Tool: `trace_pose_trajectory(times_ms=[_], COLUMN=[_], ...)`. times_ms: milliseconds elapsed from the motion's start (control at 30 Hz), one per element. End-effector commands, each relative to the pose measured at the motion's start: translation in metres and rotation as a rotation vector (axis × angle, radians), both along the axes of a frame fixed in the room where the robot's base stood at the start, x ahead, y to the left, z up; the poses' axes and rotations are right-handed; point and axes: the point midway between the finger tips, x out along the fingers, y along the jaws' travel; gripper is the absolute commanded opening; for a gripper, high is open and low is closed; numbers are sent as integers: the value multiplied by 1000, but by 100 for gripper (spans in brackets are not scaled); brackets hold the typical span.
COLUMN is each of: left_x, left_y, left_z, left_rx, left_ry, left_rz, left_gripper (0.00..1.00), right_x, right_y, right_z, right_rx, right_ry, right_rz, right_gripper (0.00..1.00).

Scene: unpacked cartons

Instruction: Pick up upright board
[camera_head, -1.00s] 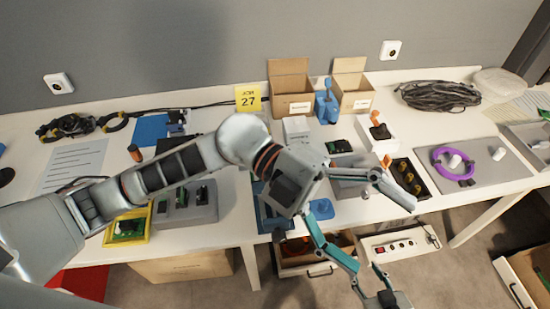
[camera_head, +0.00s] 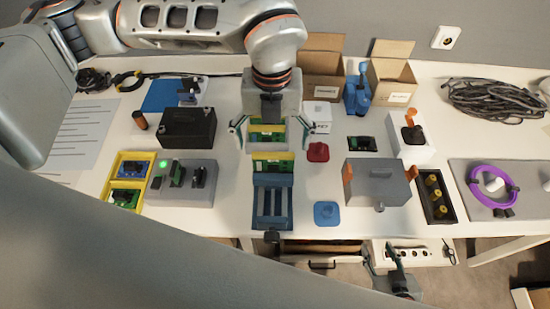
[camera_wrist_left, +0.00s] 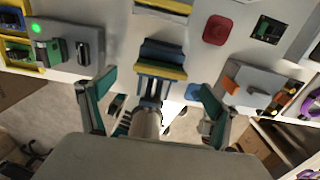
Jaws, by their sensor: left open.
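My left gripper is open and points down from above. Whether its fingers touch a board cannot be told.
A grey box with a green light (camera_head: 182,183) and yellow trays (camera_head: 114,192) stand left of the rack. A black box (camera_head: 187,128) is behind them. A red piece (camera_head: 317,151), a blue piece (camera_head: 326,213) and a grey box (camera_head: 378,182) are on the right.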

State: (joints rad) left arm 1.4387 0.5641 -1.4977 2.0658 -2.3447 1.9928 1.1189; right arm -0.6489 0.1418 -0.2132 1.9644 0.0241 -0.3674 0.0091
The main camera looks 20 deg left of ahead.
Motion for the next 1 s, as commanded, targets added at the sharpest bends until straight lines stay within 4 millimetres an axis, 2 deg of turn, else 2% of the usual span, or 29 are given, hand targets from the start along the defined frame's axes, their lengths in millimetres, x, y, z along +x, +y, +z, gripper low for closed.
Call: trace_pose_trajectory(times_ms=[400, 533, 733, 767, 900, 1000], left_x=[-1, 0, 0, 0, 0, 0], left_y=[-1, -1, -1, -1, -1, -1], left_z=[-51, -59, -59, -59, -59, -59], left_rx=[-3, -3, -3, -3, -3, -3], left_ry=[3, 1, 1, 1, 1, 1], left_rz=[-2, -3, -3, -3, -3, -3], left_gripper=[89, 89, 89, 84, 47, 45], right_x=[-1, -1, 0, 1, 1, 2], right_y=[0, 1, 0, 0, 0, 0], right_z=[4, 4, 5, 5, 7, 7], right_rx=[0, 1, 1, 1, 2, 2], right_ry=[3, 3, 0, 0, -3, -4], right_rz=[0, -1, -2, -2, -2, -2], right_gripper=[40, 40, 40, 40, 40, 40])
